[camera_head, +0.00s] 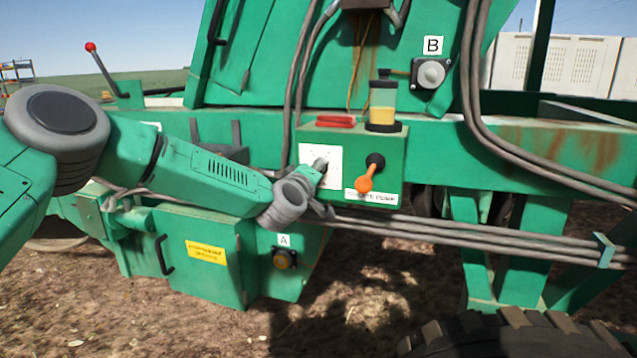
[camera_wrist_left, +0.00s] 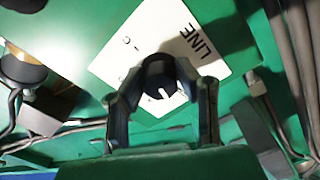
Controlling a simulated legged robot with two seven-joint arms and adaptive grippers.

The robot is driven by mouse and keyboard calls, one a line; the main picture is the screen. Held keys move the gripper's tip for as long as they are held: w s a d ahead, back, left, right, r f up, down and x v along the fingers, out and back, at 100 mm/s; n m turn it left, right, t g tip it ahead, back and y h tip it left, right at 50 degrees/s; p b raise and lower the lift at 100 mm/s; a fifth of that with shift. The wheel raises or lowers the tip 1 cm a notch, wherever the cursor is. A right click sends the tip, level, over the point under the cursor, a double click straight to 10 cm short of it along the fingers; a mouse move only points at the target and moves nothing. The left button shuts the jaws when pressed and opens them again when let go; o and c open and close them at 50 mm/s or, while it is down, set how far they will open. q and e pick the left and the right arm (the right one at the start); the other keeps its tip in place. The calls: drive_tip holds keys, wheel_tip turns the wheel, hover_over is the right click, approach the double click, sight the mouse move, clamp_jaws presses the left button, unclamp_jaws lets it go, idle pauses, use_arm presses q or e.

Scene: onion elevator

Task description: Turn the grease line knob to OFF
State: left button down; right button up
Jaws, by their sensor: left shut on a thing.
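The grease line knob (camera_wrist_left: 158,72) is black with a white pointer mark, on a white plate (camera_wrist_left: 130,50) printed "LINE". In the left wrist view the pointer points down and slightly right. A dash and a partly readable letter show at the plate's upper left; other printing is hidden. My left gripper (camera_wrist_left: 161,82) has one finger on each side of the knob and is shut on it. In the head view the left gripper (camera_head: 314,186) reaches the white plate (camera_head: 332,158) from the left and largely covers the knob. My right gripper is not in view.
Right of the plate, the same green box carries an orange lever (camera_head: 367,180), with a yellow-filled reservoir (camera_head: 382,103) and a red item (camera_head: 336,121) on top. Hoses (camera_head: 450,232) run below.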

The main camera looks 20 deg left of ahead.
use_arm(q)
drive_tip(key=shift+f+n+b, duration=0.2)
drive_tip(key=shift+n+b, duration=0.9)
drive_tip(key=shift+n, duration=0.4)
drive_tip(key=c, duration=1.2)
unclamp_jaws()
drive_tip(key=shift+a, duration=0.1)
drive_tip(key=shift+r, duration=0.1)
drive_tip(key=shift+s, duration=0.15)
drive_tip(key=s, duration=1.1)
drive_tip(key=shift+s+a, duration=0.3)
